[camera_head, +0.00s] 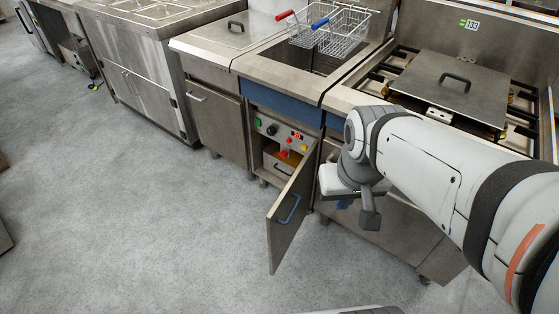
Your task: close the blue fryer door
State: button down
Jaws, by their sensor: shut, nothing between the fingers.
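The blue fryer (283,105) stands in the middle, with a blue front panel below its steel top. Its steel door (284,235) stands wide open, swung out toward me from its right side. A blue handle (289,209) is on the door's face. Behind the door the cabinet shows a control panel with knobs and buttons. My gripper (370,216) points down to the right of the open door, in front of the neighbouring cooker. It is shut and empty, and it looks apart from the door. The wrist hides part of the cooker front.
Two wire baskets (330,32) sit over the fryer well. To the right is a cooker with a lidded steel plate (450,85). A closed cabinet (217,122) stands left of the fryer. The grey floor (130,220) in front and to the left is clear.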

aim_at(285, 218)
jog(key=z, duration=0.05)
jog(key=k, duration=0.65)
jog(key=u, duration=0.9)
jog(key=i, duration=1)
